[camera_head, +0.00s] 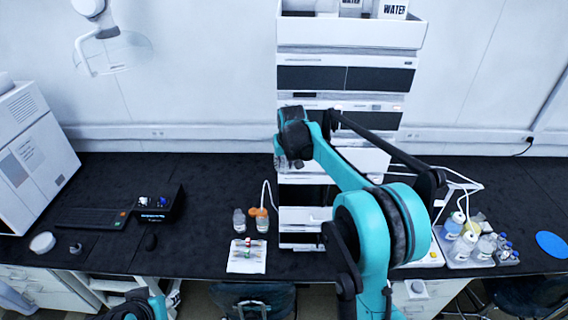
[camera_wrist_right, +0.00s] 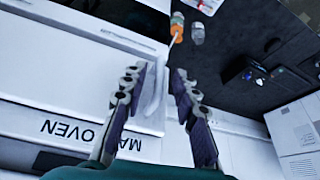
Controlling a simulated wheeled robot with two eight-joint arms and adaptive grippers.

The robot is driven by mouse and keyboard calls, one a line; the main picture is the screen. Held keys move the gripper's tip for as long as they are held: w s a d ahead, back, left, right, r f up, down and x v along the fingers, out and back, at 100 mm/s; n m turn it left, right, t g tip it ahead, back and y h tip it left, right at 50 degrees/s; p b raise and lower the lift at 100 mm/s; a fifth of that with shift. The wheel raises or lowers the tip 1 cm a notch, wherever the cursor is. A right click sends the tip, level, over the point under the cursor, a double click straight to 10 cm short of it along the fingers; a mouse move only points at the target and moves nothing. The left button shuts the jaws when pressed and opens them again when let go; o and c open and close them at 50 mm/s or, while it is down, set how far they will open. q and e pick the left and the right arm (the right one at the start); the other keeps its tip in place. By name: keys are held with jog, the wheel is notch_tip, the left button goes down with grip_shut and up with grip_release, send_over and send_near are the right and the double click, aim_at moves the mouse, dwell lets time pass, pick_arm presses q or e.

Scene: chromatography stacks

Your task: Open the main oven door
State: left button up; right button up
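The main oven is a white unit in the tall chromatography stack; its door panel (camera_head: 368,160) is partly hidden behind my right arm in the head view. In the right wrist view its face carries the upside-down label "MAIN OVEN" (camera_wrist_right: 75,131). A pale, slim upright handle-like piece (camera_wrist_right: 153,92) shows at the panel's edge, between the fingers. My right gripper (camera_wrist_right: 158,76) is open, with a finger on either side of that piece; I cannot tell whether they touch it. In the head view the right gripper (camera_head: 288,160) is at the stack's left side. My left gripper is not in view.
Bottles (camera_head: 239,221) and a white card with small vials (camera_head: 246,256) stand left of the stack. A bottle tray (camera_head: 470,262) stands to the right. A keypad (camera_head: 92,218) and white instrument (camera_head: 32,155) are further left.

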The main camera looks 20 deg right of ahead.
jog(key=shift+w+f, duration=0.1)
jog(key=shift+f, duration=0.2)
jog(key=shift+d, duration=0.1)
jog(key=shift+f, duration=0.1)
grip_shut()
